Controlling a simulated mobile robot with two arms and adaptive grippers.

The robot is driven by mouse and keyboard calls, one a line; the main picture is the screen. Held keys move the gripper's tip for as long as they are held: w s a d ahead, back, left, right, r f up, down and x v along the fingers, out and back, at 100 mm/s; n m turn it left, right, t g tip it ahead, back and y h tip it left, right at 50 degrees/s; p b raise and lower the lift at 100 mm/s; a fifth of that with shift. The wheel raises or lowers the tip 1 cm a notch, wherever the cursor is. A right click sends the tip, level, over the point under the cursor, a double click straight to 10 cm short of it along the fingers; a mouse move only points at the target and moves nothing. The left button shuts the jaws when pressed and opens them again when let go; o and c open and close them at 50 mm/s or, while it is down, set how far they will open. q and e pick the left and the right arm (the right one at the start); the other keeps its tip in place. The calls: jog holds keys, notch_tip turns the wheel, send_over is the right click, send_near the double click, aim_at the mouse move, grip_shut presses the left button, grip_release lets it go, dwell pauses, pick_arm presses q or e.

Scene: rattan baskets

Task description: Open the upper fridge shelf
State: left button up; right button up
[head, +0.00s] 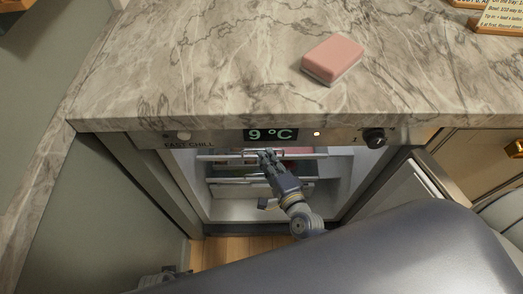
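The fridge (207,192) stands open under the marble counter, with a lit interior. Its upper shelf (225,157) has a pale front rail, and some coloured items show dimly behind it. A lower shelf or drawer (235,181) sits beneath. My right gripper (267,157) reaches inside the fridge, with its fingertips at the middle of the upper shelf's front rail. They look close to or touching the rail; whether they grip it I cannot tell. The gripper hides part of both shelves. My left gripper is not clearly visible.
The control panel (225,137) above the opening reads 9 °C. The open fridge door (405,187) stands at the right. A pink sponge (333,57) lies on the counter (200,60). A wooden drawer front (475,155) is farther right. Wooden floor (235,250) shows below the fridge.

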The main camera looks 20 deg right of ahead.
pick_arm(q)
jog(key=shift+w+r, duration=0.25)
jog(key=shift+r, duration=0.2)
jog(key=shift+w+r, duration=0.2)
jog(key=shift+r, duration=0.25)
pick_arm(e)
jog(key=shift+x, duration=2.2)
grip_shut()
